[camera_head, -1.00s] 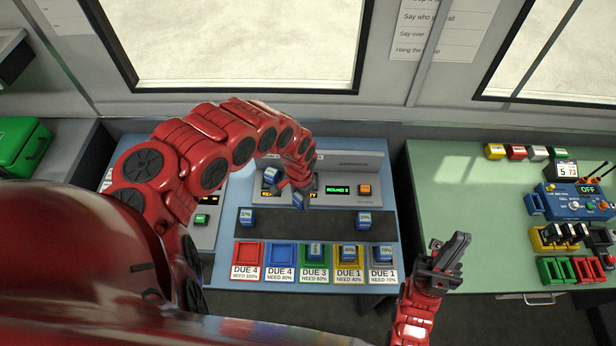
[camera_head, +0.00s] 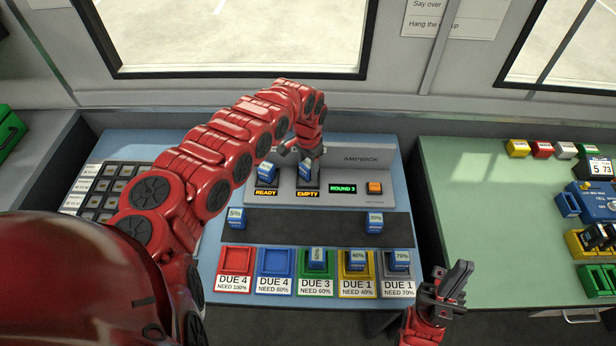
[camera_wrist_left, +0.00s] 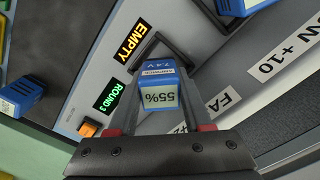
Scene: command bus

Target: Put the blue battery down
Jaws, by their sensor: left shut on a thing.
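My left gripper (camera_head: 303,160) is shut on the blue battery (camera_head: 305,172). In the left wrist view the battery (camera_wrist_left: 157,88) shows a 55% label. It is at the charger's right slot, above the yellow EMPTY display (camera_head: 307,194); the slot frame (camera_wrist_left: 170,45) shows behind it in the wrist view. I cannot tell how far in the battery sits. The grey charger (camera_head: 350,172) has another blue battery (camera_head: 266,172) in its left slot, above the READY display (camera_head: 265,193). My right gripper (camera_head: 452,287) looks open and empty, low at the right.
Blue batteries labelled 5% (camera_head: 236,218) and 20% (camera_head: 374,223) stand on the dark strip (camera_head: 305,228). Coloured trays line the front; the red tray (camera_head: 236,262) and blue tray (camera_head: 275,263) are empty, the others hold batteries. A green table (camera_head: 480,200) is at right.

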